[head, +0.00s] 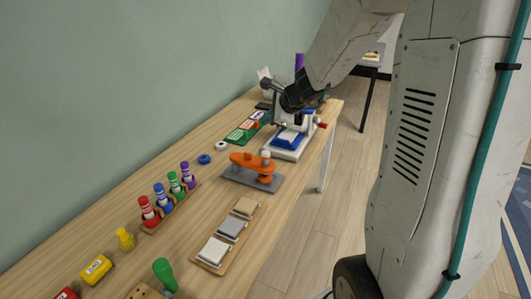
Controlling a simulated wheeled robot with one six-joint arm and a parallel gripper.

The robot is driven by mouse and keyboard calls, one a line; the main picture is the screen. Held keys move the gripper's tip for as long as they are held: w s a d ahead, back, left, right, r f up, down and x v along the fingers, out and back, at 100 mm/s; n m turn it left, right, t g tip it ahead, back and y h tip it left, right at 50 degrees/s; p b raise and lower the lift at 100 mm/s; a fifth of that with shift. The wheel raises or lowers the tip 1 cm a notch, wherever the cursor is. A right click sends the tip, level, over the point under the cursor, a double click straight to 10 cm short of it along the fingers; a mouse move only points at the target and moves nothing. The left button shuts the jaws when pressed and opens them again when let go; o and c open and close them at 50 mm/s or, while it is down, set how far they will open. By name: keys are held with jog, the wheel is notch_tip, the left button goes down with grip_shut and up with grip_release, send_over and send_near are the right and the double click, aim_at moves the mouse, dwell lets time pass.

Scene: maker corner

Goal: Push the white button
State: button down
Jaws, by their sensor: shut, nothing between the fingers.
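A wooden board (206,264) near the front edge of the bench carries three square plates in a row. The nearest plate (214,249) is white, the middle plate (231,228) is grey, and the far plate (245,207) is beige. A small white round piece (221,146) lies farther back beside a blue round piece (204,159); I cannot tell if either is a button. My gripper (284,103) is at the far end of the bench, well beyond the board, shut and empty. Its fingertips are partly hard to make out.
An orange toggle clamp (253,164) on a grey base stands between the board and a white device with a blue pad (289,138). Colored pegs (165,198) stand left of the board. A green-handled tool (164,274) and a yellow block (96,270) are nearer.

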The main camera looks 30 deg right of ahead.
aim_at(269, 153)
jog(key=shift+w+d+f, duration=0.1)
jog(key=shift+d+f, duration=0.1)
jog(key=shift+d, duration=0.15)
jog(key=shift+f, duration=4.4)
jog(key=shift+f, duration=0.1)
jog(key=shift+f, duration=0.3)
jog(key=shift+f, duration=0.6)
jog(key=shift+r, duration=1)
